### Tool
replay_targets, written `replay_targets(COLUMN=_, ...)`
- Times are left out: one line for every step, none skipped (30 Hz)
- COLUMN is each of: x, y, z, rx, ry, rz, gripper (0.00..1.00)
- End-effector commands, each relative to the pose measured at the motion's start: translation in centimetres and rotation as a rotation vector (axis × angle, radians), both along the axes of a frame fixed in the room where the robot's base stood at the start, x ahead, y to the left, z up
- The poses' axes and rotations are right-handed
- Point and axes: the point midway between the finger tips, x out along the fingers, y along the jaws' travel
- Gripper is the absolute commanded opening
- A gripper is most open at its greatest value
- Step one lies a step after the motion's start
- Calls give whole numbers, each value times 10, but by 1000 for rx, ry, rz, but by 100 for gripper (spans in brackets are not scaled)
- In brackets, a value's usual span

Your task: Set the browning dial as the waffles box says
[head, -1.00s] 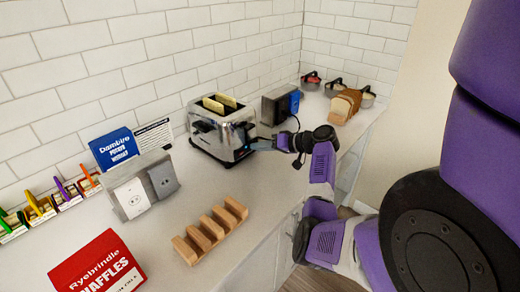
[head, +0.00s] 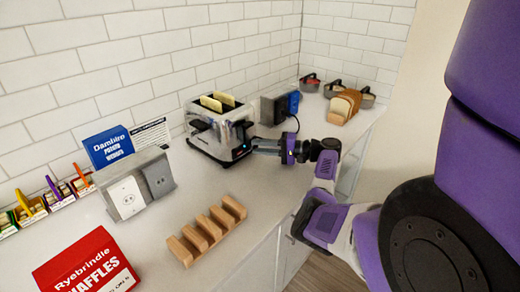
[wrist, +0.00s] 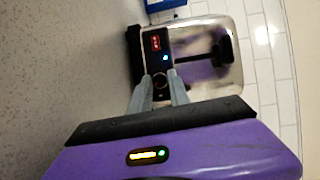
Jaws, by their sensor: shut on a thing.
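The chrome toaster (head: 222,138) stands against the tiled wall with bread-coloured slices in its slots. Its end panel shows in the wrist view (wrist: 205,60), with a red display (wrist: 155,42), a blue light and a dark round dial (wrist: 160,86). My gripper (wrist: 160,82) is shut on the dial, one finger on each side; it also shows at the toaster's right end in the head view (head: 254,148). The dial's setting cannot be read. A red Ryebrindie waffles box (head: 85,262) lies at the front left; its small print is unreadable.
A blue Dambiro box (head: 108,146) and a card stand behind a grey-white outlet block (head: 140,187). A wooden rack (head: 207,232) lies in front of the toaster. A dark appliance (head: 275,108), a bread loaf (head: 344,105) and bowls stand farther right. The counter edge runs along the right.

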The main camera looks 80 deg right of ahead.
Motion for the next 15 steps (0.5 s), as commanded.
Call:
replay_targets(x=0, y=0, z=-2, rx=16, ry=-6, rz=1, gripper=0)
replay_targets(x=0, y=0, z=-2, rx=23, ry=-10, rz=0, gripper=0)
replay_targets(x=0, y=0, z=-2, rx=33, ry=-15, rz=1, gripper=0)
replay_targets(x=0, y=0, z=-2, rx=39, ry=-18, rz=0, gripper=0)
replay_targets(x=0, y=0, z=-2, rx=45, ry=-20, rz=0, gripper=0)
replay_targets(x=0, y=0, z=-2, rx=50, ry=-22, rz=1, gripper=0)
replay_targets(x=0, y=0, z=-2, rx=54, ry=-24, rz=0, gripper=0)
replay_targets(x=0, y=0, z=-2, rx=56, ry=-25, rz=0, gripper=0)
replay_targets(x=0, y=0, z=-2, rx=59, ry=-27, rz=0, gripper=0)
replay_targets(x=0, y=0, z=-2, rx=60, ry=-27, rz=0, gripper=0)
replay_targets(x=0, y=0, z=-2, rx=62, ry=-28, rz=1, gripper=0)
replay_targets(x=0, y=0, z=-2, rx=63, ry=-28, rz=1, gripper=0)
replay_targets(x=0, y=0, z=-2, rx=64, ry=-28, rz=1, gripper=0)
replay_targets(x=0, y=0, z=-2, rx=64, ry=-28, rz=1, gripper=0)
replay_targets(x=0, y=0, z=-2, rx=64, ry=-28, rz=1, gripper=0)
